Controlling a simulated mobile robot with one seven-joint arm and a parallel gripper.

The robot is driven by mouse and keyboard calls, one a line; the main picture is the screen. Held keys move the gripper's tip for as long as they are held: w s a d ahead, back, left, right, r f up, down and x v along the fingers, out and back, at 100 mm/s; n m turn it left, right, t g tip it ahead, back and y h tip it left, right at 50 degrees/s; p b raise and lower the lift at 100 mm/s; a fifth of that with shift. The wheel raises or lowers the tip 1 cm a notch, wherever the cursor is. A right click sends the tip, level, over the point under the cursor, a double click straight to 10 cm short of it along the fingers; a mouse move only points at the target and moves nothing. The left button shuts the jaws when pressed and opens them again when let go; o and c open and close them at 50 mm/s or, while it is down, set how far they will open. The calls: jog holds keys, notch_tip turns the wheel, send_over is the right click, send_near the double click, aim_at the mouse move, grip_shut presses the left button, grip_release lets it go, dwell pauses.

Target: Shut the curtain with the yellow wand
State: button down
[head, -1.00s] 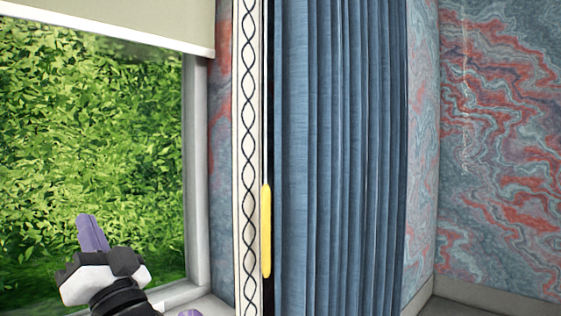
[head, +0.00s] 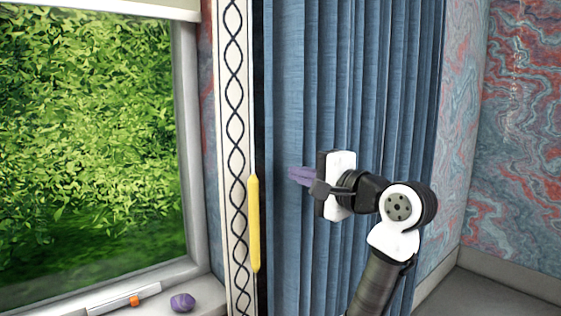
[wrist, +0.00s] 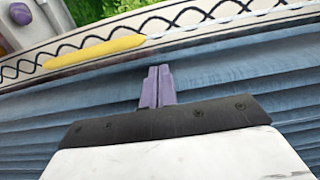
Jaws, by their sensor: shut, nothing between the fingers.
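The blue pleated curtain (head: 300,80) hangs bunched at the right of the window, with a white edge band (head: 233,120) patterned in black along its left side. The yellow wand (head: 254,222) hangs upright on a dark strip beside that band. In the wrist view the wand (wrist: 95,50) lies ahead and left of the fingertips. My gripper (head: 291,174) is shut and empty, in front of the curtain, with its purple fingers pointing left toward the wand. The fingers (wrist: 157,68) are apart from the wand.
The window (head: 90,140) with green leaves outside fills the left, under a raised pale blind (head: 150,8). A purple lump (head: 182,302) and a white item with an orange part (head: 125,299) lie on the sill. A marbled wall (head: 520,140) stands at right.

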jog(key=p+x, duration=0.3)
jog(key=x, duration=0.6)
jog(key=shift+w+a, duration=0.25)
jog(key=shift+a, duration=0.05)
